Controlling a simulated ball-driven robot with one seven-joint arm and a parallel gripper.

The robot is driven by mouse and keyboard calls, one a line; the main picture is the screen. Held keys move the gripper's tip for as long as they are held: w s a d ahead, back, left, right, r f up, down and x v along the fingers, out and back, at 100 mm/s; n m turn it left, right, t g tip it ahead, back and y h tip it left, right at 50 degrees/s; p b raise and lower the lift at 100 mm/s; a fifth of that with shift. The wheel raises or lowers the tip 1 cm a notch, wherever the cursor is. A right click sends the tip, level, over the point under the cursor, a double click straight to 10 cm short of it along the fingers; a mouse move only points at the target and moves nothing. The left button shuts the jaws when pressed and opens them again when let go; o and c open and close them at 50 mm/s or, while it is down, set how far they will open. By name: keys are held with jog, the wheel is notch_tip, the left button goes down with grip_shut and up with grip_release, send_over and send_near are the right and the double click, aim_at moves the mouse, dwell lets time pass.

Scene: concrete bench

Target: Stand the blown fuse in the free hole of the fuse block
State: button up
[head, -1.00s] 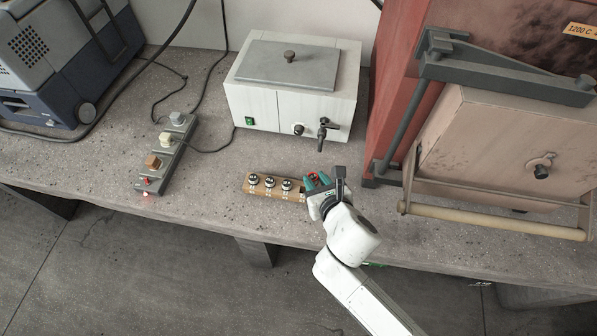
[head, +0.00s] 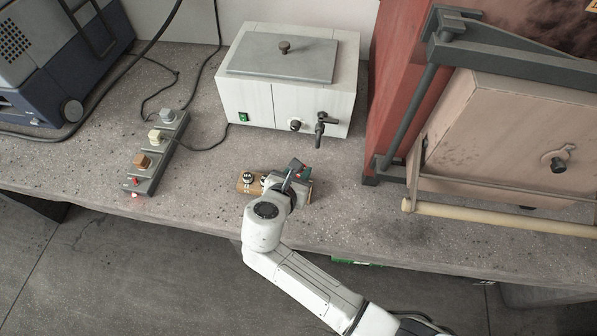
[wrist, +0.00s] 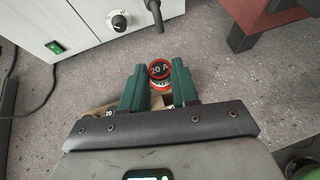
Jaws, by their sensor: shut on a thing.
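My gripper (head: 294,172) is over the right part of the wooden fuse block (head: 242,187) in the head view. Its green fingers (wrist: 158,88) are shut on the blown fuse (wrist: 160,70), which has a red rim and a dark top marked 20 A. The fuse looks upright. Part of the block shows beside and below the fingers in the wrist view (wrist: 98,112). Two black-and-white fuses show at the block's left in the head view. My gripper hides the other holes, and I cannot tell whether the held fuse's lower end touches the block.
A white bath (head: 290,75) with a lid and a tap stands behind the block. A power strip (head: 158,155) with plugs lies to the left. A red kiln (head: 400,85) with a pale door and a wooden bar (head: 500,220) stands to the right.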

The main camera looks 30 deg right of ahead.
jog(key=shift+f+b, duration=2.25)
jog(key=shift+b, duration=0.2)
jog(key=shift+a+p, duration=0.1)
jog(key=shift+p, duration=0.8)
jog(key=shift+f+b, duration=0.7)
jog(key=shift+f, duration=0.95)
dwell(0.4)
jog(key=o, duration=1.1)
jog(key=shift+c, duration=0.2)
jog(key=shift+s, duration=0.1)
jog(key=v, duration=1)
jog(key=shift+s+a+r, duration=0.2)
jog(key=shift+a, duration=0.1)
